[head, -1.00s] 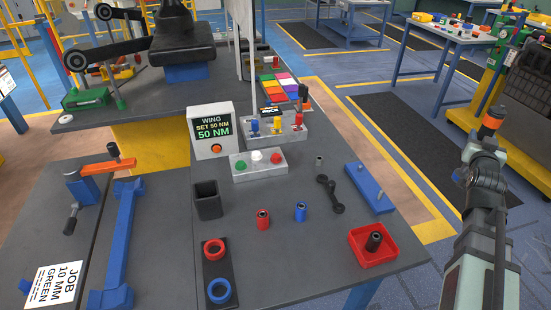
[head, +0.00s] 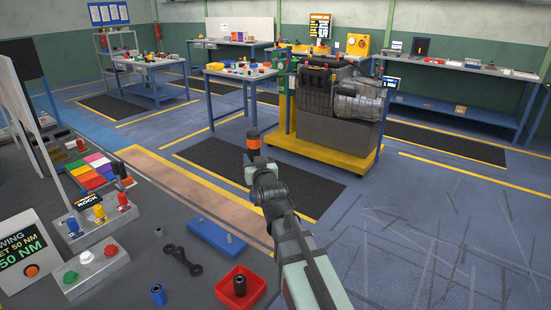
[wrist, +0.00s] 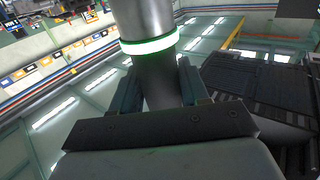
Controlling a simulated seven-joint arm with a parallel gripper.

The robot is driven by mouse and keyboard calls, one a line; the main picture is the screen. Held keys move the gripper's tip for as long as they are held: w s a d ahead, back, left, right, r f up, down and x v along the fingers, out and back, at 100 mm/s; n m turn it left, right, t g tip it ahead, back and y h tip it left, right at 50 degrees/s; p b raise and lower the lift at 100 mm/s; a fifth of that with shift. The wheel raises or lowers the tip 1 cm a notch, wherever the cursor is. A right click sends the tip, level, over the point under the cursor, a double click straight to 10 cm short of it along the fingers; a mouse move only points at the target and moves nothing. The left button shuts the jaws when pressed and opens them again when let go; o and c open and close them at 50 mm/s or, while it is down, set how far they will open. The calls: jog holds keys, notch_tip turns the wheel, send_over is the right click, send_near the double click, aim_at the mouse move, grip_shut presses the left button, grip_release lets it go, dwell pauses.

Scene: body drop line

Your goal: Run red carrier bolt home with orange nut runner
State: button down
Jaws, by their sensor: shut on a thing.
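My gripper (head: 262,172) is raised in the middle of the head view, over the floor beyond the bench. It is shut on the orange nut runner (head: 253,140), whose orange band and dark top point upward. In the wrist view my gripper (wrist: 160,88) has its two fingers around a grey metal cylinder (wrist: 150,25) with a glowing green ring, likely the tool's body. I cannot pick out a red carrier bolt for certain. A small red-topped piece (head: 122,199) stands in a grey rack on the bench.
A yellow cart (head: 330,155) carrying a dark engine-like unit stands beyond my gripper. A blue-legged table (head: 240,73) with small parts stands left of it. The floor at right is clear.

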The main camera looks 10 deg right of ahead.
jog(key=s+a+n+g+y, duration=0.3)
jog(key=s+a+y, duration=0.1)
jog(key=a, duration=1.2)
jog(key=s+a+n+g+y, duration=0.3)
jog(key=s+a+n+y, duration=0.1)
jog(key=a, duration=1.2)
jog(key=s+a+n+g+y, duration=0.2)
jog(key=s+a+n+y, duration=0.1)
jog(key=a, duration=1.3)
jog(key=shift+s+r+g+y, duration=0.4)
jog(key=shift+s+r+y, duration=0.05)
jog(key=shift+s+y, duration=0.5)
jog(key=shift+f, duration=0.1)
jog(key=shift+f, duration=3.3)
